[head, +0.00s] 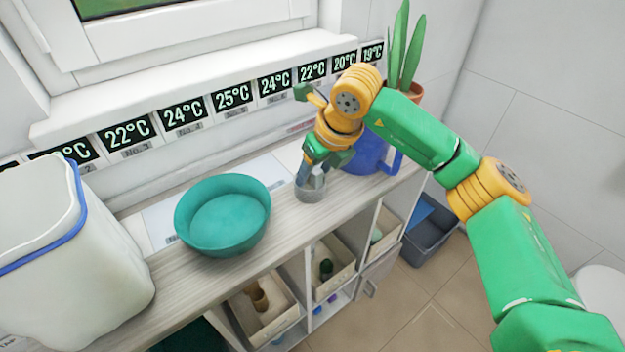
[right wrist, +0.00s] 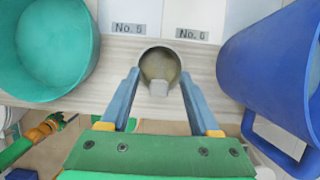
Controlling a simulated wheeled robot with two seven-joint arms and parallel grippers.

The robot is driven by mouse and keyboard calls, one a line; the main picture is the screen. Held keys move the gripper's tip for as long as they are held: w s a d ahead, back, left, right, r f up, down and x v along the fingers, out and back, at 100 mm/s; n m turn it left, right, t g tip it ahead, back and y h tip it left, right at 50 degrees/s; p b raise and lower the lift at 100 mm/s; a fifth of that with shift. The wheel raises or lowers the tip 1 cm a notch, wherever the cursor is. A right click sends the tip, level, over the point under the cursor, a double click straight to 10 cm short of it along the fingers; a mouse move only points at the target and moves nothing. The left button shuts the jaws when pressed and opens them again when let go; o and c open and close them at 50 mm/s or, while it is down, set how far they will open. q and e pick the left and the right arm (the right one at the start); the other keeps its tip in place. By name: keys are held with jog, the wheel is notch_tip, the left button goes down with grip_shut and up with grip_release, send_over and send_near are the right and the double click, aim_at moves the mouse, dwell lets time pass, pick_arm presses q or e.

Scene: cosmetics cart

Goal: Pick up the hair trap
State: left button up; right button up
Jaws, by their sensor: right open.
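The hair trap appears to be a small grey, round, cup-like piece (head: 311,188) on the wooden cart top, right of the teal bowl. It also shows in the right wrist view (right wrist: 160,62), with a round opening and a small pale block at its near side. My right gripper (head: 308,172) is at this piece, pointing down and partly covering it in the head view. In the right wrist view its two blue fingers (right wrist: 160,78) are spread, one to each side of the piece. I cannot tell whether they touch it.
A teal bowl (head: 225,215) stands to the left and a blue pitcher (head: 367,155) close on the right. A white bin (head: 60,250) is at far left, a potted plant (head: 405,60) behind. Temperature labels (head: 232,95) line the wall; open compartments (head: 262,305) lie below.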

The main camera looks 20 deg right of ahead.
jog(key=shift+w+f, duration=0.15)
jog(key=shift+f, duration=0.05)
jog(key=shift+s+r, duration=0.1)
jog(key=shift+s, duration=0.1)
jog(key=c, duration=0.5)
grip_shut()
jog(key=shift+w+r+b, duration=0.15)
jog(key=shift+r+b, duration=0.2)
jog(key=shift+r, duration=0.15)
jog(key=shift+a+r+b, duration=0.1)
jog(key=shift+r+b, duration=0.2)
jog(key=shift+r, duration=0.6)
jog(key=s+a+r+b, duration=0.2)
jog(key=s+a+r, duration=0.2)
jog(key=s+r, duration=0.6)
jog(key=s, duration=0.3)
jog(key=shift+s, duration=0.3)
